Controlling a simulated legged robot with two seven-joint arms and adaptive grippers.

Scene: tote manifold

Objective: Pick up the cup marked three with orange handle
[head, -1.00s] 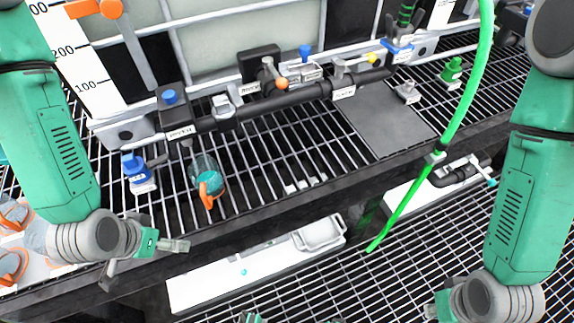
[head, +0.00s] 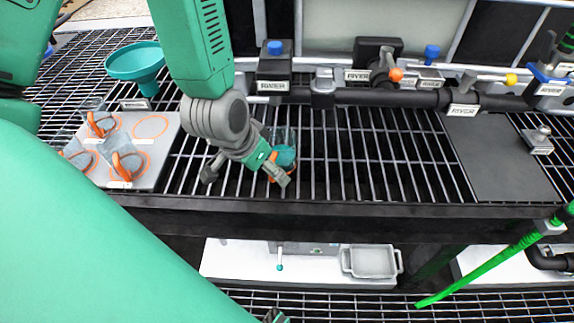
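Another clear cup (head: 284,152) with teal liquid and an orange handle stands on the black grating, partly hidden by my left gripper. I cannot read a number on any cup. My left gripper (head: 246,179) is open and empty, its fingers spread. It is in front of the teal-filled cup; whether it touches cannot be told.
A teal funnel (head: 136,62) stands behind the mat. A black pipe (head: 420,98) with valves runs along the back. Open grating lies between the teal-filled cup and the plate.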

